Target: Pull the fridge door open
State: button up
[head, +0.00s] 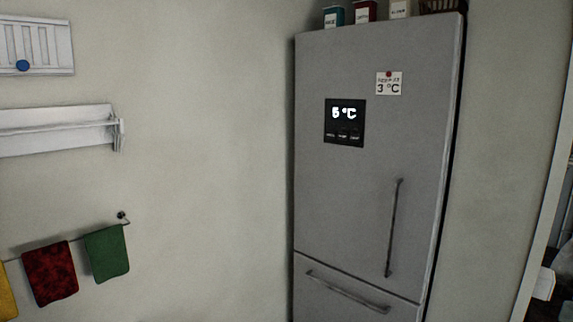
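The grey fridge stands against the wall right of centre in the head view. Its tall upper door (345,205) looks shut, with a thin seam above the lower drawer (350,302). A long upright bar handle (393,228) is on the right part of the upper door. A slanting bar handle (347,291) runs across the drawer front. A black display (344,123) on the door reads what looks like 5 °C. A note (389,84) under a red magnet reads 3 °C. My gripper is not in view.
Several canisters (365,12) and a dark basket (441,6) sit on top of the fridge. A white shelf (58,130) and a rail with green (106,253) and red (49,273) towels are on the left wall. A white door frame (547,200) stands at the right.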

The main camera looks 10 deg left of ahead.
aim_at(368, 210)
jog(key=u, duration=0.15)
jog(key=k, duration=0.6)
jog(key=u, duration=0.5)
jog(key=i, duration=1.55)
jog(key=z, duration=0.4)
